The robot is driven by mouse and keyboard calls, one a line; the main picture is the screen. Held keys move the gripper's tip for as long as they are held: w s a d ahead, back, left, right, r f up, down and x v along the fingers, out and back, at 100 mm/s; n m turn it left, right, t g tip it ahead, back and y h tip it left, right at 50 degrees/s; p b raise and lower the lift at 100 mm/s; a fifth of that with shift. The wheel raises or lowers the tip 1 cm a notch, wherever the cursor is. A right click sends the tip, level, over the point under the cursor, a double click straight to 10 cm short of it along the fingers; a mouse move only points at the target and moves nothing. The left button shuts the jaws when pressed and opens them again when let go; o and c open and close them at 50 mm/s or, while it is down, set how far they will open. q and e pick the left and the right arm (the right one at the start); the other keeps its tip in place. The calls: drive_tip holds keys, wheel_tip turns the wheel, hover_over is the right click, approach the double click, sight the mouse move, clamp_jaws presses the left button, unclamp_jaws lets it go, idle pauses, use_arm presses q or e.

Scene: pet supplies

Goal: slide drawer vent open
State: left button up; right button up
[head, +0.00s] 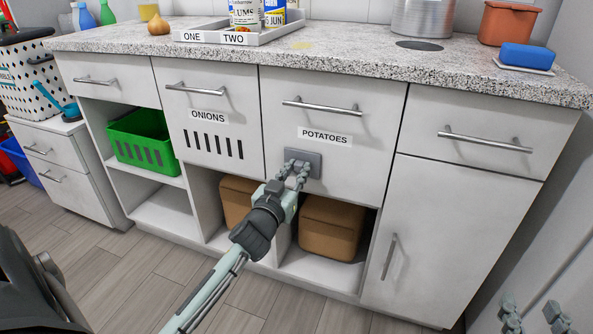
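The POTATOES drawer (375,150) is a pale grey front with a bar handle and a label. A small grey vent slider plate (314,160) sits on it below the label. No slots show around the plate, though my gripper hides part of it. My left gripper (297,171) is at the plate's lower left, its fingertips at or very near the plate. I cannot tell whether they touch it or how far apart they are. My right gripper (533,314) is at the bottom right edge, fingers apart and empty, away from the drawers.
The ONIONS drawer (180,105) at left shows a row of open dark slots. Brown bins (330,229) stand in the shelf under the drawers, and a green basket (143,138) further left. A speckled counter (340,59) overhangs above. A cupboard door is at right.

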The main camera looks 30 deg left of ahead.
use_arm(q)
clamp_jaws()
